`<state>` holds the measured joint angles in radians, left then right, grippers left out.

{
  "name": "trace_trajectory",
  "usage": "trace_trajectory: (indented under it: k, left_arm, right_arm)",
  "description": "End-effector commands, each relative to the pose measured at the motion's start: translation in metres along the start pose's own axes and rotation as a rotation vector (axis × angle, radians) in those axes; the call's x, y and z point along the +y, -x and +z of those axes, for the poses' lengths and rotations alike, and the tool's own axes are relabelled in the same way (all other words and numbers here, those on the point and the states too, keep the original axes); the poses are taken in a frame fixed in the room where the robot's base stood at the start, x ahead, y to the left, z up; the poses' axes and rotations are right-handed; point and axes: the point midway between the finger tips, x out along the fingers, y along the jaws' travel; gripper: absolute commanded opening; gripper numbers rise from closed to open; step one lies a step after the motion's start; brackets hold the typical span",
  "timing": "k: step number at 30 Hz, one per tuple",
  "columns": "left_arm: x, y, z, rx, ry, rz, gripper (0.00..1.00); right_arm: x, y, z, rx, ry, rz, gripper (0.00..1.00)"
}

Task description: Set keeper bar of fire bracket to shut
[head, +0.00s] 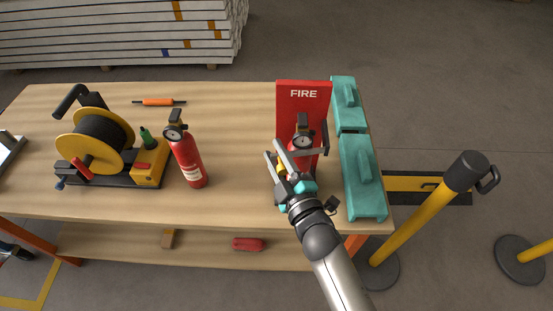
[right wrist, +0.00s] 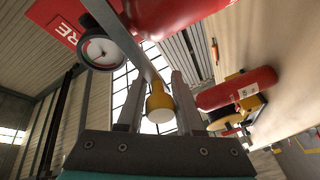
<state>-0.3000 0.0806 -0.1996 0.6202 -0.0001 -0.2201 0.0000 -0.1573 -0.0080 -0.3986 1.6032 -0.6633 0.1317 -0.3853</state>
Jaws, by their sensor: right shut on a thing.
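The fire bracket has a red back panel (head: 303,95) marked FIRE and stands at the right end of the workbench. A red extinguisher with a round gauge (head: 303,137) stands upright against it; its body (right wrist: 170,12) and gauge (right wrist: 98,50) also show in the right wrist view. The grey keeper bar (right wrist: 128,42) runs close by the extinguisher and ends at a yellow knob (right wrist: 159,103). My right gripper (head: 281,165) is shut on this knob, at the bracket's front left. Whether the bar's end meets a catch is hidden. My left gripper is not in view.
A second extinguisher (head: 186,155) stands mid-bench, left of the bracket. A yellow cable reel (head: 97,140) and an orange screwdriver (head: 158,102) are farther left. Teal cases (head: 362,180) line the bench's right edge, close to the bracket. A yellow post (head: 425,210) stands beyond.

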Motion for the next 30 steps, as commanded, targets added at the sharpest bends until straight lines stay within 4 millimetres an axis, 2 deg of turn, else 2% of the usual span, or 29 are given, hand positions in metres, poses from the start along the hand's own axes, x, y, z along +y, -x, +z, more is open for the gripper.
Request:
trace_trajectory:
  k: [1,17,18,25,30]
  left_arm:
    - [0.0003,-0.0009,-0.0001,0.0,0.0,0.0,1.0]
    - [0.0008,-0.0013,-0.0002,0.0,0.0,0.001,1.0]
    - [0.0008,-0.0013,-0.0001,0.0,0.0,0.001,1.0]
    - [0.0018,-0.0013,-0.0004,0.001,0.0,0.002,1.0]
    - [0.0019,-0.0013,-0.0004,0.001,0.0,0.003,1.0]
  right_arm:
    - [0.0057,-0.0019,0.0078,-0.023,0.004,0.013,0.0]
    - [0.0087,-0.0037,0.0084,-0.036,0.008,0.025,0.0]
    - [0.0088,-0.0037,0.0084,-0.036,0.008,0.025,0.39]
    - [0.0072,-0.0033,0.0068,-0.032,0.007,0.023,0.63]
    - [0.0057,-0.0029,0.0057,-0.03,0.006,0.021,0.63]
